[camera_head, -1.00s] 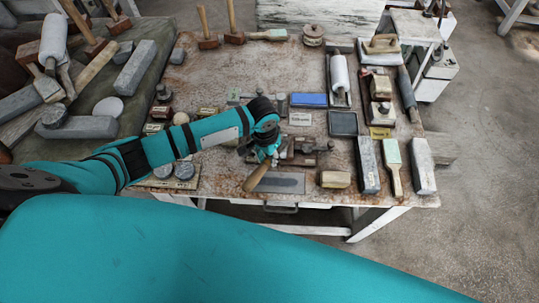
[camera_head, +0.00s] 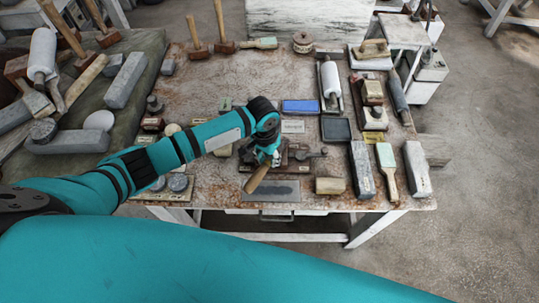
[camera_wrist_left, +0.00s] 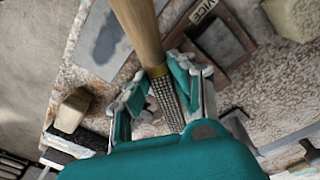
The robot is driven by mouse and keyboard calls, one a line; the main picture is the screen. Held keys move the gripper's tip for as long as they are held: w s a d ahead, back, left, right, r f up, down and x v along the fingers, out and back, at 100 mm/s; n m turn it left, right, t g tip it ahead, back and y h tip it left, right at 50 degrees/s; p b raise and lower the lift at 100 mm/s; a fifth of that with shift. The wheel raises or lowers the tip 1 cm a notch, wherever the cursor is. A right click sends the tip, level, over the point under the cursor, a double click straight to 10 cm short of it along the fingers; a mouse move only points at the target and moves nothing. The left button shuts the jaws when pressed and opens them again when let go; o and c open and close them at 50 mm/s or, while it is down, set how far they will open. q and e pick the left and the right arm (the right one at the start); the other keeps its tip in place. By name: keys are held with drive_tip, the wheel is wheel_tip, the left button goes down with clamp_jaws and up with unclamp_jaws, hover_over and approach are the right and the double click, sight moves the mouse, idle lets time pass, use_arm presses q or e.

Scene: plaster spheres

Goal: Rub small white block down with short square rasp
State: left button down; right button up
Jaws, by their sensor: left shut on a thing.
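My left gripper (camera_head: 267,158) is shut on the short square rasp, over the front part of the bench beside the vice. The rasp's wooden handle (camera_head: 258,177) sticks out toward the bench's front edge. In the left wrist view the rasp's toothed metal part (camera_wrist_left: 166,100) lies between the fingers of my left gripper (camera_wrist_left: 160,98), below the pale wooden handle (camera_wrist_left: 137,30). The rasp's far end is hidden by the gripper body. I cannot make out the small white block for sure. My right gripper is not in view.
The dark vice (camera_head: 300,155) stands close to the left gripper; its label (camera_wrist_left: 202,10) shows in the wrist view. A grey plate (camera_head: 285,190) and a tan block (camera_head: 330,186) lie near the front edge. Long blocks and a brush (camera_head: 387,172) lie right. The bench's back middle is fairly clear.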

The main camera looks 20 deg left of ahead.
sight(262, 168)
use_arm(q)
drive_tip(key=shift+s+a, duration=0.25)
drive_tip(key=shift+s, duration=0.45)
drive_tip(key=shift+s+a, duration=0.15)
drive_tip(key=shift+s, duration=0.4)
drive_tip(key=shift+s+a, duration=0.15)
drive_tip(key=shift+s, duration=0.4)
drive_tip(key=shift+w+d+r, duration=0.2)
drive_tip(key=shift+w+r, duration=0.15)
drive_tip(key=shift+w, duration=0.25)
drive_tip(key=shift+w+d+r, duration=0.15)
drive_tip(key=shift+w+r, duration=0.2)
drive_tip(key=shift+w, duration=0.25)
drive_tip(key=shift+w+a, duration=0.45)
drive_tip(key=shift+a, duration=0.3)
drive_tip(key=shift+w+a, duration=0.4)
drive_tip(key=shift+a, duration=0.3)
drive_tip(key=shift+f, duration=0.65)
